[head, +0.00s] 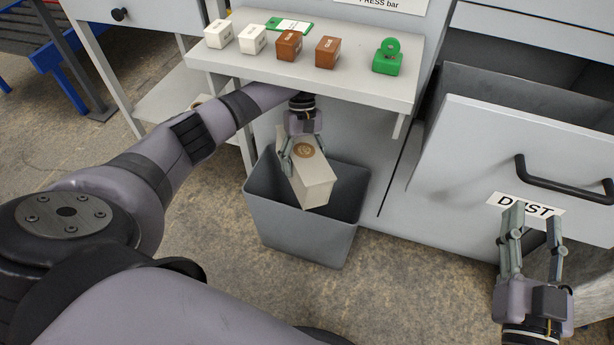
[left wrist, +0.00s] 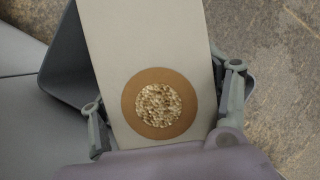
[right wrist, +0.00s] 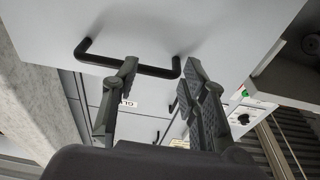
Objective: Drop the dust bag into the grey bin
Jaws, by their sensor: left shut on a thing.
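The dust bag (head: 314,184) is a pale, box-shaped bag with a round brown collar on one face. My left gripper (head: 302,152) is shut on it and holds it tilted over the grey bin (head: 300,226), with its lower part at the bin's opening. In the left wrist view the bag (left wrist: 150,60) lies between the two fingers, and the bin's dark inside (left wrist: 68,65) shows beside it. My right gripper (head: 530,225) is open and empty in front of the DUST drawer. The right wrist view shows its fingers (right wrist: 158,105) apart.
A shelf (head: 350,85) above the bin holds white blocks (head: 235,37), brown blocks (head: 308,48) and a green part (head: 388,57). The DUST drawer (head: 470,160) with a black handle (head: 560,180) stands open at right. Bare floor lies before the bin.

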